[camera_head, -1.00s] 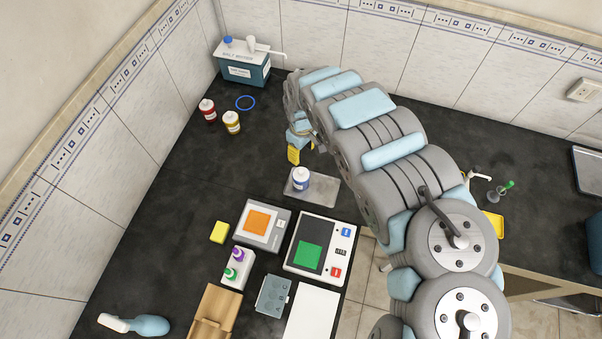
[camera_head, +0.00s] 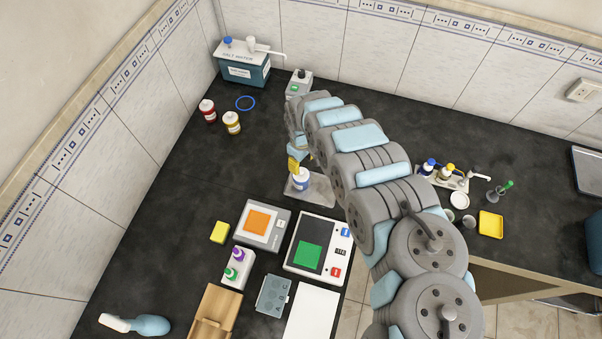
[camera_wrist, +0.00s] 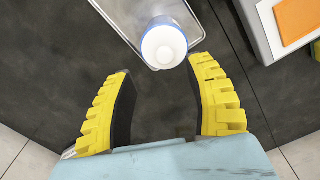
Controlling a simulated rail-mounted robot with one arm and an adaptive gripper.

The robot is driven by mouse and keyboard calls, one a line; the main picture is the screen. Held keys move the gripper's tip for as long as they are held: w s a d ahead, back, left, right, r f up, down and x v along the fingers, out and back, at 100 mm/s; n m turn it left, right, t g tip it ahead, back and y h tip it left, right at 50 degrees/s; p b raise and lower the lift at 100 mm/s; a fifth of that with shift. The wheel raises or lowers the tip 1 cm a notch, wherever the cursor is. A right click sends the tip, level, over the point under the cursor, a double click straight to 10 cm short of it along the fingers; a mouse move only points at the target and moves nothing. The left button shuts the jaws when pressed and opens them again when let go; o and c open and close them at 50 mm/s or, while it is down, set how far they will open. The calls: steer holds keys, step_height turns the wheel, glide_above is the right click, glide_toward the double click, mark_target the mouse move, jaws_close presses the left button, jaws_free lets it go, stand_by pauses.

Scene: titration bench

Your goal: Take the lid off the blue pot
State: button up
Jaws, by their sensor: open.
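The blue pot (camera_head: 301,182) is a small upright container with a blue body and a white lid (camera_head: 301,174). It stands on a shallow metal tray (camera_head: 325,193). In the wrist view the white lid (camera_wrist: 163,47) shows from above, with a blue rim around it. My gripper (camera_head: 294,165) has yellow fingers and is just behind the pot in the head view. In the wrist view my gripper (camera_wrist: 161,70) is open and empty. The lid lies just beyond the fingertips, roughly centred between them; contact cannot be made out.
An orange-screened device (camera_head: 258,223) and a green-screened device (camera_head: 318,247) stand in front of the tray. Red (camera_head: 208,111) and yellow (camera_head: 232,122) jars stand back left. Several bottles stand in a rack (camera_head: 441,181) at right. The dark bench left of the tray is clear.

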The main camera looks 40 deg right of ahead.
mark_target(301, 171)
steer(key=shift+s+a+f+p, duration=0.1)
steer(key=shift+a+f+p, duration=0.1)
steer(key=shift+f, duration=0.45)
steer(key=shift+s+a+f+p, duration=0.1)
steer(key=shift+a+f+p, duration=0.1)
steer(key=shift+f, duration=0.4)
steer(key=shift+w+f, duration=0.1)
steer(key=shift+f, duration=0.7)
steer(key=shift+d+f, duration=0.15)
steer(key=shift+f, duration=0.25)
jaws_close()
